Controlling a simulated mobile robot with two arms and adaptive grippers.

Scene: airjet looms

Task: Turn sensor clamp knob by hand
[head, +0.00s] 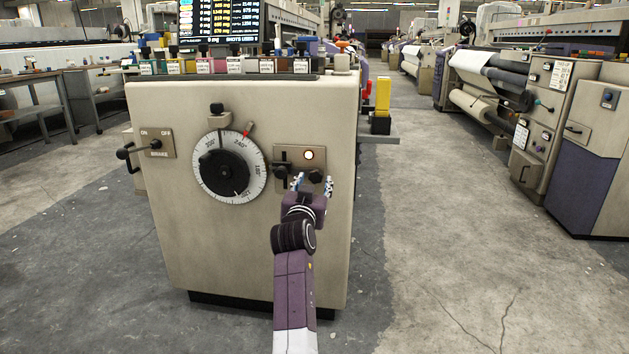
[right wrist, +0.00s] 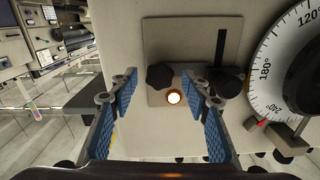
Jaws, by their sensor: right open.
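A dark lobed knob (head: 316,176) sits on a small beige plate (head: 292,155) on the front of the loom cabinet, below a lit round lamp (head: 309,155). It also shows in the right wrist view (right wrist: 159,77). Left of it in the head view is a second dark knob with a slot (head: 281,172); it appears right of the first in the right wrist view (right wrist: 226,83). My right gripper (head: 313,184) is open, its blue-padded fingers in front of the plate, one to each side of the lobed knob. I see no clear contact. My left gripper is not in view.
A large white dial (head: 229,166) with a red pointer is left of the plate, and a brake lever (head: 139,149) is farther left. Labelled spools or boxes (head: 235,66) line the cabinet top under a screen (head: 219,21). The aisle (head: 430,220) to the right is clear.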

